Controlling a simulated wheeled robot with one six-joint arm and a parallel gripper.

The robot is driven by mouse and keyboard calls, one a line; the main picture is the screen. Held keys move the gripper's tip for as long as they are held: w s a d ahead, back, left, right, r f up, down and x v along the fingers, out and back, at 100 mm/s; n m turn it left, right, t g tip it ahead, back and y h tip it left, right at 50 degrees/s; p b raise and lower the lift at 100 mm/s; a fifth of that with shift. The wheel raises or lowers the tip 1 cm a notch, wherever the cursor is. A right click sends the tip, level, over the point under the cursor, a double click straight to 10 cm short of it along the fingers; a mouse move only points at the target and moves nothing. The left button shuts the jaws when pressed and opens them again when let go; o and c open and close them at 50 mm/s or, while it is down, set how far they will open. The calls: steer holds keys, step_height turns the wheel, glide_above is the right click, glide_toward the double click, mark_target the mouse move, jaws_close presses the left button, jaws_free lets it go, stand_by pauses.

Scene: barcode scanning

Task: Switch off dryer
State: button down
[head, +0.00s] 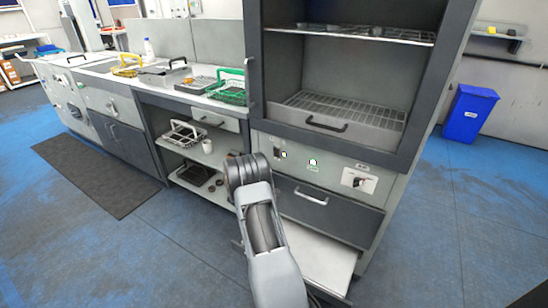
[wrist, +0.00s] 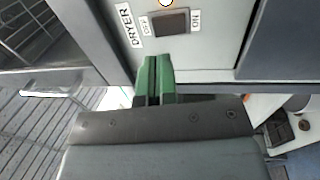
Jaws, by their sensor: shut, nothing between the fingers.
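The dryer switch (wrist: 170,22) is a dark rocker on a pale panel in the wrist view. It lies between an OFF label (wrist: 146,25) and an ON label (wrist: 196,20), with a DRYER label (wrist: 129,26) beside OFF. Which side of the rocker is pressed in is too small to tell. My gripper (wrist: 153,62) has green fingers shut together and empty. In the wrist view its tips point at the panel just below the switch; contact cannot be made out. In the head view the fingers are hidden behind my arm, by the dryer's front panel (head: 335,174).
The dryer cabinet has an open upper bay with a wire rack (head: 345,108) and a handled drawer (head: 325,203) below the panel. A counter (head: 165,84) with baskets runs left. A blue bin (head: 470,114) stands right. A dark mat (head: 95,170) lies on the floor.

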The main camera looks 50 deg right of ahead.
mark_target(277, 152)
steer(key=x, duration=0.7)
steer(key=shift+d+b, duration=0.4)
